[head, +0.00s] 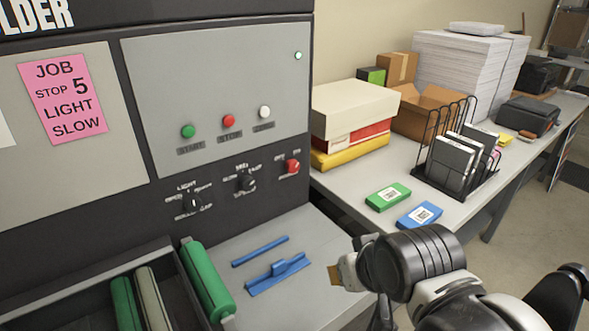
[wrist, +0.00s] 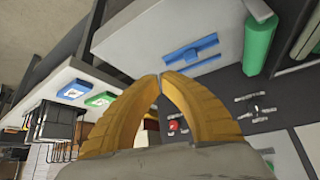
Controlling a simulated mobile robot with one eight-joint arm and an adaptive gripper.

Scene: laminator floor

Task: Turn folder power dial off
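The folder machine's dark lower panel carries a red dial (head: 291,167) at its right end, with small labels too blurred to read surely. Two black dials sit to its left, a middle one (head: 246,182) and a left one (head: 193,203). My gripper (head: 336,276) is in front of the machine, below and to the right of the red dial and apart from it. In the wrist view its yellow fingers (wrist: 159,77) meet at the tips with nothing between them. The red dial (wrist: 173,125) shows there in the gap behind the fingers.
Green, red and white buttons (head: 229,121) and a small lit lamp (head: 298,55) sit above. Blue parts (head: 278,274) lie on the machine's ledge near a green roller (head: 206,280). The right table holds boxes (head: 350,112), a wire rack (head: 458,160), and green and blue packs (head: 388,197).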

